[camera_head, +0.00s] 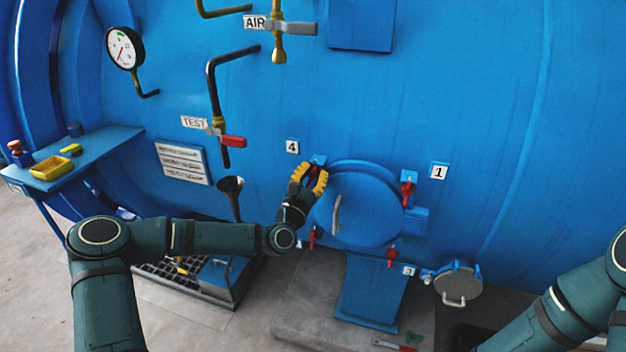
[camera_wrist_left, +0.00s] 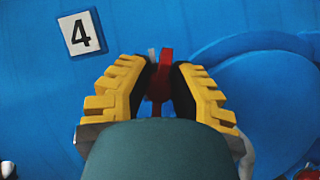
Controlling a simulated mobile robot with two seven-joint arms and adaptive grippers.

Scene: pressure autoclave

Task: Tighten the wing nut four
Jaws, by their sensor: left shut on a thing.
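The round blue hatch door (camera_head: 362,212) is closed on the blue autoclave wall. A label "4" (camera_head: 292,147) marks the wing nut at its upper left; the label also shows in the left wrist view (camera_wrist_left: 81,35). My left gripper (camera_head: 314,172) is at that nut, with its yellow fingers shut on the red wing nut four (camera_wrist_left: 165,68). The fingers hide most of the nut. Other red wing nuts sit at the upper right (camera_head: 407,190) by label "1" (camera_head: 438,171), at the lower right (camera_head: 391,258) and at the lower left (camera_head: 314,238). My right gripper is out of view.
A door handle (camera_head: 337,215) stands out from the hatch, close to my left gripper. A black funnel (camera_head: 230,186) and the TEST valve (camera_head: 232,141) are to the left. A blue side table (camera_head: 100,147) holds a yellow tray (camera_head: 50,168). A small round grey cover (camera_head: 458,285) hangs at lower right.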

